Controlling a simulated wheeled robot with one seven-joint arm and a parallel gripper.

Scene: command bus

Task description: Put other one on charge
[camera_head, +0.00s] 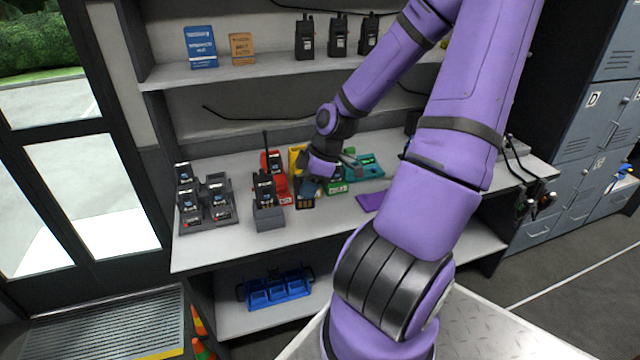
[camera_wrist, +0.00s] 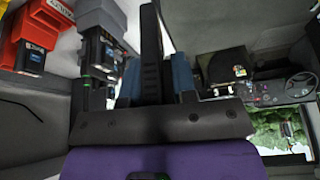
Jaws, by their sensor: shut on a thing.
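My gripper (camera_head: 312,188) is low over the middle of the counter, among the chargers. In the wrist view its blue-padded fingers (camera_wrist: 156,82) are closed on a narrow black thing (camera_wrist: 152,50), seen edge-on; I cannot tell whether it is a radio. In the head view it is mostly hidden by the gripper. Left of the gripper stands a grey single charger (camera_head: 268,218) with a black radio (camera_head: 264,187) upright in it. Behind that is a red charger (camera_head: 281,186) with a dark device in it. A grey multi-slot charger (camera_head: 208,218) at left holds several radios (camera_head: 186,200).
A yellow item (camera_head: 297,157) is behind my gripper; a green one (camera_head: 337,187) and a teal tray (camera_head: 367,168) are to its right. A purple cloth (camera_head: 371,201) lies nearby. Three radios (camera_head: 338,36) stand on the upper shelf. A blue charger (camera_head: 274,291) is below. The counter's front strip is clear.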

